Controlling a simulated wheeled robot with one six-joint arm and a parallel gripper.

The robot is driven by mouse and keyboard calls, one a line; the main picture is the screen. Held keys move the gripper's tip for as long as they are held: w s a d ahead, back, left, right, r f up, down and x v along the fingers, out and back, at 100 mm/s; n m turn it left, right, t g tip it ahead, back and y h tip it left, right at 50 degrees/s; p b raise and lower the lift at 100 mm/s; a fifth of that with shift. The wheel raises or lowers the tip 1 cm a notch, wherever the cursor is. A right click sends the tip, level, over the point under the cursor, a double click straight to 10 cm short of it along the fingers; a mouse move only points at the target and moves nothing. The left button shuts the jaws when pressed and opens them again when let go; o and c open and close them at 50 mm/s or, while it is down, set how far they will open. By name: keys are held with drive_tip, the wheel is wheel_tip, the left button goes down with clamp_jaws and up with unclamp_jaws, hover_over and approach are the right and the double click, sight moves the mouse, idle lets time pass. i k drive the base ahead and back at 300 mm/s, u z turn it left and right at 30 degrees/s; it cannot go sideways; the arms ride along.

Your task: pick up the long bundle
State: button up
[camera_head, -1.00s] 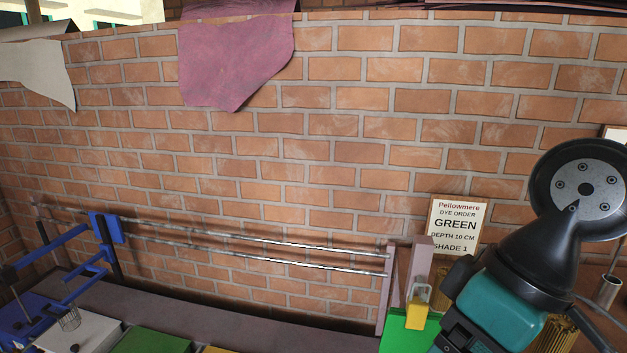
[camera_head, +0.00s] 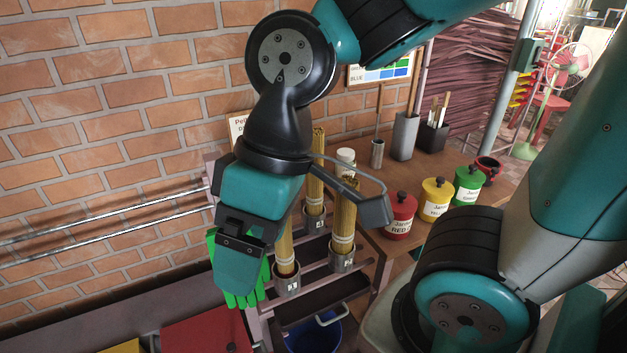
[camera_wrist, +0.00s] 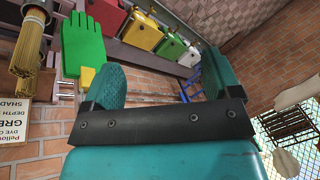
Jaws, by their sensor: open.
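Three bundles of thin tan sticks stand upright in metal cups on a rack: a rear bundle (camera_head: 317,165), a front right bundle (camera_head: 344,215) and a front left bundle (camera_head: 285,252). The front left one is partly hidden behind my gripper, so I cannot tell which is longest. In the wrist view a stick bundle (camera_wrist: 28,45) shows at the upper left, outside the fingers. My gripper (camera_head: 238,285) is open and empty, left of the bundles in the head view. Its teal fingers also show in the wrist view (camera_wrist: 160,82), with nothing between them.
A green glove (camera_head: 251,292) hangs close behind my gripper. Red (camera_head: 399,216), yellow (camera_head: 435,199) and green (camera_head: 467,184) jars stand on the table to the right. A blue bucket (camera_head: 312,338) is below the rack. A brick wall (camera_head: 110,110) stands behind.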

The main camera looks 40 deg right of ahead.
sight(315, 195)
drive_tip(key=k, duration=1.25)
drive_tip(key=z, duration=0.65)
drive_tip(key=i, duration=1.5)
drive_tip(key=u, duration=0.65)
